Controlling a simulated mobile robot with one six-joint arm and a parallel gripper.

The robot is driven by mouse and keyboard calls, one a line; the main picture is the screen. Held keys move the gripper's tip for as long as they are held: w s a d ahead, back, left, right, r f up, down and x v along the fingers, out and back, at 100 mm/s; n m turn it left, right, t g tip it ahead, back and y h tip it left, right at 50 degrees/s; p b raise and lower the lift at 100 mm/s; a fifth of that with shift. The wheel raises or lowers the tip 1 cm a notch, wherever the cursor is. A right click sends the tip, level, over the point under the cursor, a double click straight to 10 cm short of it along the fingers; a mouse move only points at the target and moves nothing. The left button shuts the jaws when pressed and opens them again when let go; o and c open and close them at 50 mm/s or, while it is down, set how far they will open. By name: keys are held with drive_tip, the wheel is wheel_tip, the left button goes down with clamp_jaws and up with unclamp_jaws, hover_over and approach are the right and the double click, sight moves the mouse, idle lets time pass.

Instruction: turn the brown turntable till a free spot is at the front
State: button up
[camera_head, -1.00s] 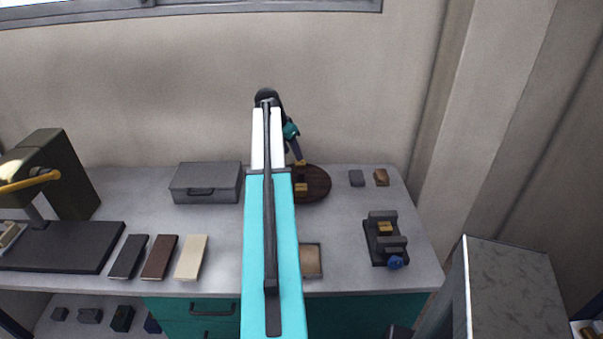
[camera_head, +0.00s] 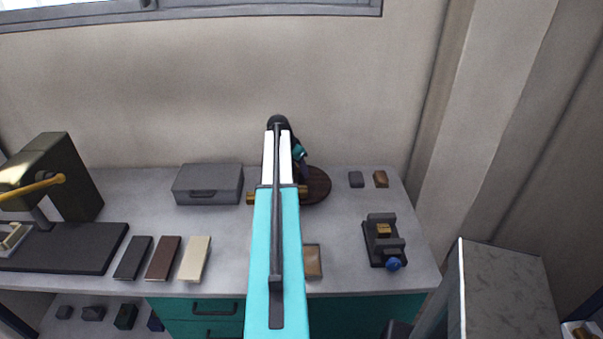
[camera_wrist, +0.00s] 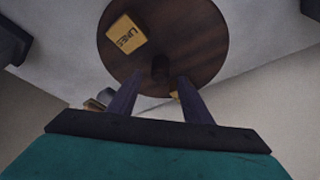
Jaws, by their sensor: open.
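The round brown turntable (camera_head: 319,186) is on the bench, its left part hidden by my arm. One yellow block (camera_head: 303,190) shows just right of my arm and another (camera_head: 250,198) just left of it. In the wrist view, the turntable (camera_wrist: 195,35) fills the top. A yellow block with dark lettering (camera_wrist: 126,34) lies on it. A dark peg-like shape (camera_wrist: 160,67) is between my fingertips, and a yellow edge (camera_wrist: 175,96) shows by the right finger. My gripper (camera_wrist: 160,82) is open over the turntable's rim; I cannot tell whether it touches the peg.
A grey case (camera_head: 208,184) stands left of the turntable. A small tray (camera_head: 312,262) and three flat slabs (camera_head: 163,258) lie in front. A wall is behind.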

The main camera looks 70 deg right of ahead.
sight(301, 174)
drive_tip(key=shift+p+x, duration=0.6)
drive_tip(key=shift+x, duration=1.45)
drive_tip(key=shift+c, duration=0.3)
clamp_jaws()
